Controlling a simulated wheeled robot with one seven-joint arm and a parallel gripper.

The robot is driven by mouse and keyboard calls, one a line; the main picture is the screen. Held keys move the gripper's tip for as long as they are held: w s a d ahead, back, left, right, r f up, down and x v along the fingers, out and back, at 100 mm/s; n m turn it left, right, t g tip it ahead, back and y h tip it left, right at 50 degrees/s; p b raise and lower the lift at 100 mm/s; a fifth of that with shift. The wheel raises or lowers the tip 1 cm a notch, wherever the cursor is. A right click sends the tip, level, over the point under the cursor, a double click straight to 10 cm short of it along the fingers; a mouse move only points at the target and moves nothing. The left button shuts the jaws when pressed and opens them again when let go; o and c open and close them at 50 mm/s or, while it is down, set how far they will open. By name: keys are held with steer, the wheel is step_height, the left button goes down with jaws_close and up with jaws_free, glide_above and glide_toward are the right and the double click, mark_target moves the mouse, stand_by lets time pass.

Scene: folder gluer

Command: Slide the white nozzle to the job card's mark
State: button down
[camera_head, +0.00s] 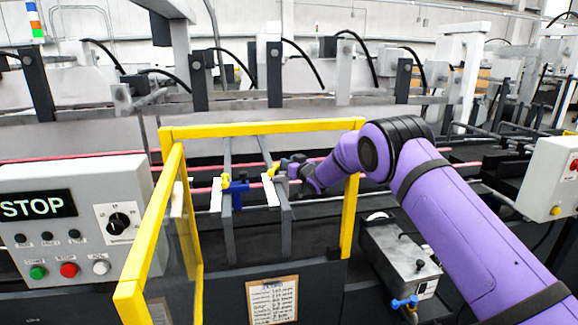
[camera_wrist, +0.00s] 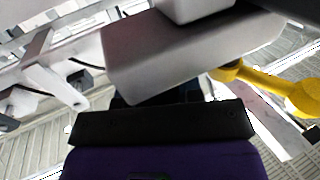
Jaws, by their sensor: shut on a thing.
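My gripper (camera_head: 285,167) reaches through the open yellow-framed guard from the right and is at the right one of two grey rails. It is shut on a pale block, seemingly the white nozzle (camera_wrist: 185,50), which fills the upper middle of the wrist view above a black finger pad. In the head view the fingers mostly hide this nozzle. A yellow knob (camera_head: 271,168) is beside it and also shows at the right of the wrist view (camera_wrist: 300,97). A blue nozzle (camera_head: 237,190) with a yellow knob is on the left rail. The job card (camera_head: 272,300) hangs below; its writing is too small to read.
The yellow guard frame (camera_head: 250,129) surrounds the rails, with its door (camera_head: 150,240) swung out at left. A control panel (camera_head: 75,215) reads STOP. A grey metal box (camera_head: 400,258) stands under my arm. White strips (camera_head: 270,192) lie alongside the rails.

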steer(key=shift+f, duration=0.1)
steer(key=c, duration=1.1)
jaws_free()
steer(key=shift+r, duration=0.2)
step_height(320, 180, up, 3)
steer(key=shift+r, duration=0.2)
steer(key=s+d+r, duration=0.1)
steer(key=s+d, duration=0.3)
steer(key=s, duration=1.1)
steer(key=shift+s+d, duration=0.15)
steer(key=shift+s, duration=0.1)
steer(key=shift+r, duration=0.1)
